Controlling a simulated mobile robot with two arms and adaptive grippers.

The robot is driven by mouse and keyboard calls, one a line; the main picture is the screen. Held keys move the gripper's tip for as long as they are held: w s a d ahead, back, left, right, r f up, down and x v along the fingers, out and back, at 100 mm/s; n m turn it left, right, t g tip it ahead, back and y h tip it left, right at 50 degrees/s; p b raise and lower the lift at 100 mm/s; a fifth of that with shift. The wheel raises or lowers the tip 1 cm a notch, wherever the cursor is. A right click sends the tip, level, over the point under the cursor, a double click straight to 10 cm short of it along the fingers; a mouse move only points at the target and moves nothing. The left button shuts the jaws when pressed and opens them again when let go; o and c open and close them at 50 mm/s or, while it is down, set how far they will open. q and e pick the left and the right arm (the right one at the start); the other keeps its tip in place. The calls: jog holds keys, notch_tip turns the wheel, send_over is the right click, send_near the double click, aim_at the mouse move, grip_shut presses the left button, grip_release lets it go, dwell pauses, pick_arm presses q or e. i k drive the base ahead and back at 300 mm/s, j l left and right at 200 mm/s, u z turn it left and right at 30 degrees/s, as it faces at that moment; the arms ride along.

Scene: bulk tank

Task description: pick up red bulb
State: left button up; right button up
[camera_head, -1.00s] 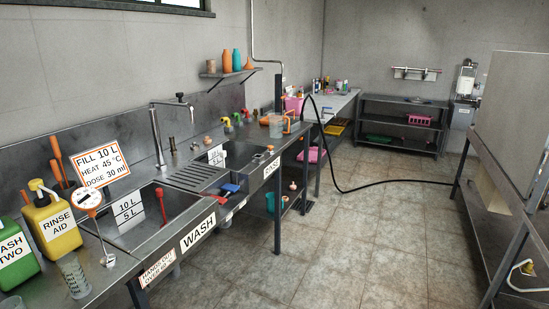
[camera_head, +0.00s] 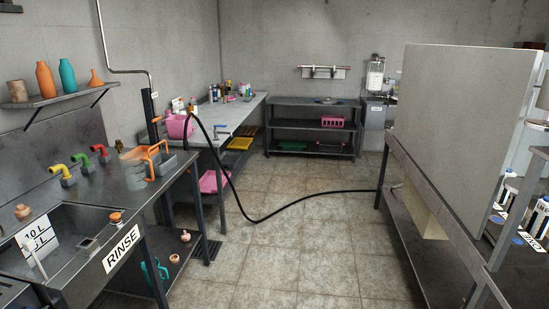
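I cannot pick out a clearly red bulb. Small pinkish-orange knob-like pieces stand around the rinse sink: one (camera_head: 22,212) on the left deck, one (camera_head: 116,218) on the sink's right edge, and two below, an upper one (camera_head: 185,236) and a lower one (camera_head: 174,258), by the lower shelf. Whether any of them is the bulb I cannot tell. Neither of my grippers is in view.
A black hose (camera_head: 262,217) hangs from the counter and runs across the tiled floor to the right bench (camera_head: 440,225). A large grey panel (camera_head: 455,150) rises on that bench. A dark shelf unit (camera_head: 312,127) stands at the back.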

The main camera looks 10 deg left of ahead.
aim_at(186, 237)
jog(key=i+l+u, duration=0.1)
jog(key=i+u, duration=0.25)
jog(key=i, duration=0.2)
jog(key=i+l+u, duration=0.4)
jog(key=i, duration=0.15)
jog(key=i+l+u, duration=0.35)
jog(key=i, duration=0.2)
